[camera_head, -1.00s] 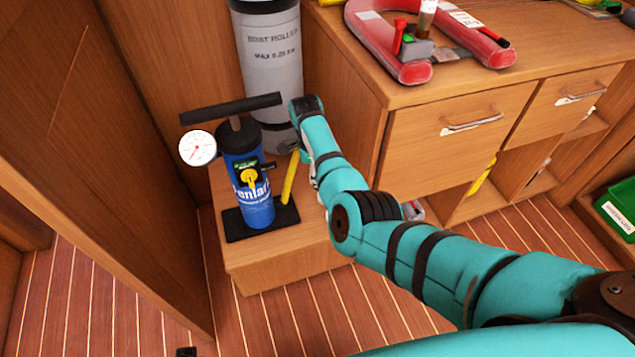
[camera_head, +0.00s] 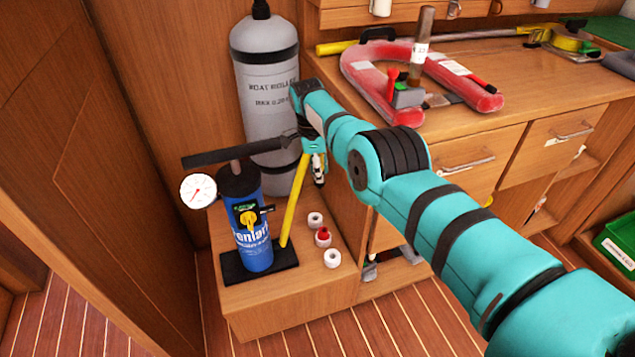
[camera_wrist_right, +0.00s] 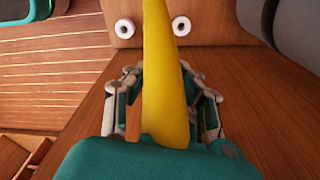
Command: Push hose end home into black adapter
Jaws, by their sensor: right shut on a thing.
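A yellow hose (camera_head: 294,203) stands slightly tilted beside the blue pump (camera_head: 250,233), its lower end near the pump's black base. My right gripper (camera_head: 313,152) is shut on its upper part. In the right wrist view the hose (camera_wrist_right: 163,70) runs between the fingers of the gripper (camera_wrist_right: 163,100) and out of the top of the picture. The pump carries a black fitting (camera_head: 265,210) with a yellow knob; I cannot tell whether this is the black adapter. My left gripper is not in view.
A grey cylinder (camera_head: 268,85) stands behind the pump. A round gauge (camera_head: 198,191) sticks out left. White rings (camera_head: 332,258) lie on the low shelf, right of the hose. A cabinet (camera_head: 480,165) with a red horseshoe-shaped thing (camera_head: 385,98) on top bounds the right.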

